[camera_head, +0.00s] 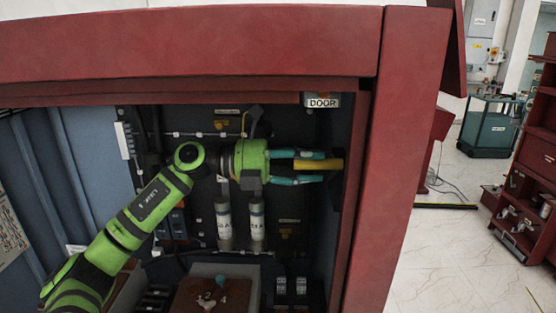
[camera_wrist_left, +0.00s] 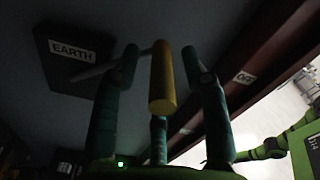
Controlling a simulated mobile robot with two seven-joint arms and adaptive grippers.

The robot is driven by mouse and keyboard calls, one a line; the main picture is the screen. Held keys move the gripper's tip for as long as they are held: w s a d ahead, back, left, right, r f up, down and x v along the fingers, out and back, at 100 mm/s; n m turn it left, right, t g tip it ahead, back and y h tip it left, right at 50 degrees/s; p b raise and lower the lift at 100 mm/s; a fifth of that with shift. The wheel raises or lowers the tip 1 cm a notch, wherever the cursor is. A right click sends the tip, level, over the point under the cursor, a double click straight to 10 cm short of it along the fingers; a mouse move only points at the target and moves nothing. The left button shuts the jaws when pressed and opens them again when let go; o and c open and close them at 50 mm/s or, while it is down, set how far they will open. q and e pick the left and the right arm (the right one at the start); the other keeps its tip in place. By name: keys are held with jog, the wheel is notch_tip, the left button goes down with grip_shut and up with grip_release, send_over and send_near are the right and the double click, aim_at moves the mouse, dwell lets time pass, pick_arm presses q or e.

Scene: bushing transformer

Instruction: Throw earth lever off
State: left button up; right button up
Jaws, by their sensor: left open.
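The earth lever has a yellow cylindrical handle (camera_head: 318,164) inside the red-framed cabinet, by its right side. In the left wrist view the yellow handle (camera_wrist_left: 162,80) points toward the camera, and a grey rod links it to a dark plate with an EARTH label (camera_wrist_left: 72,50). An OFF label (camera_wrist_left: 245,78) is on the red frame to the right. My left gripper (camera_head: 322,167) is open, with teal fingers above and below the handle. In the wrist view the left gripper's fingers (camera_wrist_left: 160,65) stand on both sides of it; contact is unclear. My right gripper is not seen.
The red cabinet post (camera_head: 385,170) stands close right of the lever, and the top beam (camera_head: 190,45) runs above my arm. Grey cylinders (camera_head: 223,220) hang below my left gripper. A DOOR label (camera_head: 322,101) is above. Open tiled floor (camera_head: 455,230) lies outside.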

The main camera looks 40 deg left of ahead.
pick_arm(q)
jog(key=v, duration=1)
jog(key=shift+s+a, duration=0.2)
jog(key=shift+a, duration=0.05)
